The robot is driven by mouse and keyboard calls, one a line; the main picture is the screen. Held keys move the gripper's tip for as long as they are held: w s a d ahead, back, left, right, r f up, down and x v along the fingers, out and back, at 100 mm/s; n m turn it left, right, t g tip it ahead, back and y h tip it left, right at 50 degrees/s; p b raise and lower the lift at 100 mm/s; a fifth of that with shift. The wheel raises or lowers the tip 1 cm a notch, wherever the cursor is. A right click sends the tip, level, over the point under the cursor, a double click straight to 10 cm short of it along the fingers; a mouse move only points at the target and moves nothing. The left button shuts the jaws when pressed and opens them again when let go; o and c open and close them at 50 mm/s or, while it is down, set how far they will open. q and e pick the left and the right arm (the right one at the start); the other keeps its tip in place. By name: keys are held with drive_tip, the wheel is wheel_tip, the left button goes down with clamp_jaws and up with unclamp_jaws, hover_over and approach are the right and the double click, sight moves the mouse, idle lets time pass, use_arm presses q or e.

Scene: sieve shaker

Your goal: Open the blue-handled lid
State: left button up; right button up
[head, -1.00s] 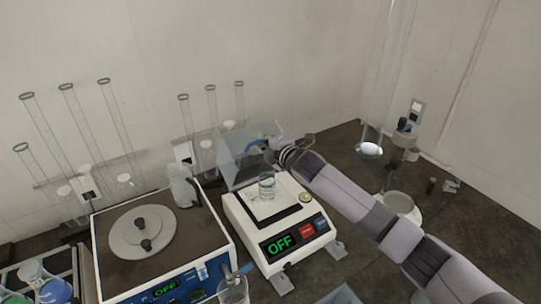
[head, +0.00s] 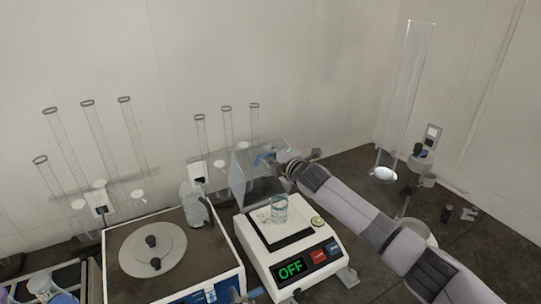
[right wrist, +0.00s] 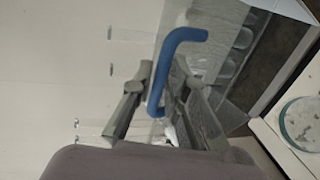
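The transparent lid (head: 243,184) stands tilted up at the back of the white balance (head: 262,236), clear of the pan. Its blue handle (head: 265,158) is at the lid's upper edge, partly hidden by my right gripper (head: 277,159). In the right wrist view, the blue handle (right wrist: 157,85) runs between the fingers of my right gripper (right wrist: 163,68). The fingers are apart, with a gap visible on each side of the handle. A small glass beaker (head: 279,209) sits uncovered on the balance pan. My left gripper is not in view.
Glass tubes stand along the wall. A tall cylinder (head: 405,100) and dark bench space lie to the right.

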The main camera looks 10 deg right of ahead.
drive_tip(key=shift+o, duration=1.4)
drive_tip(key=shift+s, duration=0.1)
drive_tip(key=shift+s+d, duration=0.1)
drive_tip(key=shift+s, duration=0.05)
drive_tip(key=v, duration=1.1)
drive_tip(key=shift+s, duration=0.2)
drive_tip(key=shift+d, duration=0.1)
